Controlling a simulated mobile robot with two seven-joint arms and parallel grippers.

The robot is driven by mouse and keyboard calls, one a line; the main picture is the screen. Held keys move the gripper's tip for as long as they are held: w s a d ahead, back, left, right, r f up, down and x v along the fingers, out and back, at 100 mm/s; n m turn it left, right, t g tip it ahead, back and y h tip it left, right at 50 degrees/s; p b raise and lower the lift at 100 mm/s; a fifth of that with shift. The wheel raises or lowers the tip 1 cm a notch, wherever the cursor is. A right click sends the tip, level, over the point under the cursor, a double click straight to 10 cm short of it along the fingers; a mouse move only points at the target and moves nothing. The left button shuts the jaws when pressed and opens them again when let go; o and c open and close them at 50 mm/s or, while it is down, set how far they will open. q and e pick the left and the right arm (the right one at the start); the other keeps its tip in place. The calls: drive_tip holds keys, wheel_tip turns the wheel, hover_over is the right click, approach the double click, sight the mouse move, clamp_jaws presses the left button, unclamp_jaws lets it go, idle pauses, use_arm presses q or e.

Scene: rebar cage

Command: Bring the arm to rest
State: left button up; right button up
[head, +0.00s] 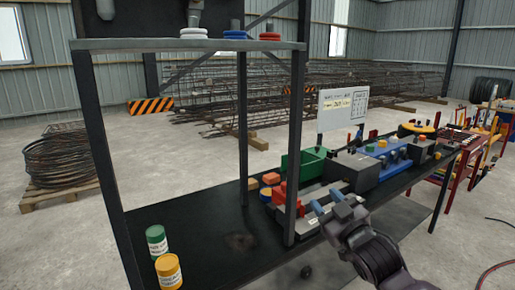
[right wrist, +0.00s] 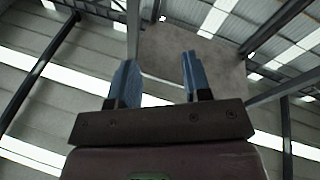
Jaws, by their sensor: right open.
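My right arm comes in from the lower right in the head view. Its gripper (head: 328,207) has blue fingertips held apart, in front of the black workbench (head: 232,243) and near the grey machine parts on it. In the right wrist view the gripper (right wrist: 158,80) is open, with nothing between its two blue fingers. Beyond the fingers the wrist view shows the roof and its beams. My left gripper does not show.
A dark frame post (head: 291,150) and an overhead shelf (head: 180,45) stand close to my right gripper. A green can (head: 157,241) and a yellow can (head: 168,271) stand at the bench's near left. A green bin (head: 305,163) and a grey box (head: 352,172) sit further back. The bench's middle left is clear.

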drive_tip(key=s+d+f+m+g+h, duration=0.1)
drive_tip(key=s+d+f+m+h, duration=0.2)
drive_tip(key=f, duration=0.5)
drive_tip(key=s+d+f+m+g+h, duration=0.1)
drive_tip(key=s+d+f, duration=0.1)
drive_tip(key=s+f, duration=0.45)
drive_tip(key=s+d+f+m+g+h, duration=0.1)
drive_tip(key=s+d+f, duration=0.2)
drive_tip(key=f, duration=0.5)
drive_tip(key=s+d+f+m+g+h, duration=0.1)
drive_tip(key=s+d+f+g, duration=0.1)
drive_tip(key=s+f, duration=0.4)
drive_tip(key=s+d+f+m+g+h, duration=0.1)
drive_tip(key=s+f+m+g, duration=0.1)
drive_tip(key=s+f, duration=0.5)
drive_tip(key=s, duration=0.4)
drive_tip(key=shift+s+d+f+h, duration=0.25)
drive_tip(key=shift+s+d+h, duration=0.05)
drive_tip(key=shift+s+d, duration=0.05)
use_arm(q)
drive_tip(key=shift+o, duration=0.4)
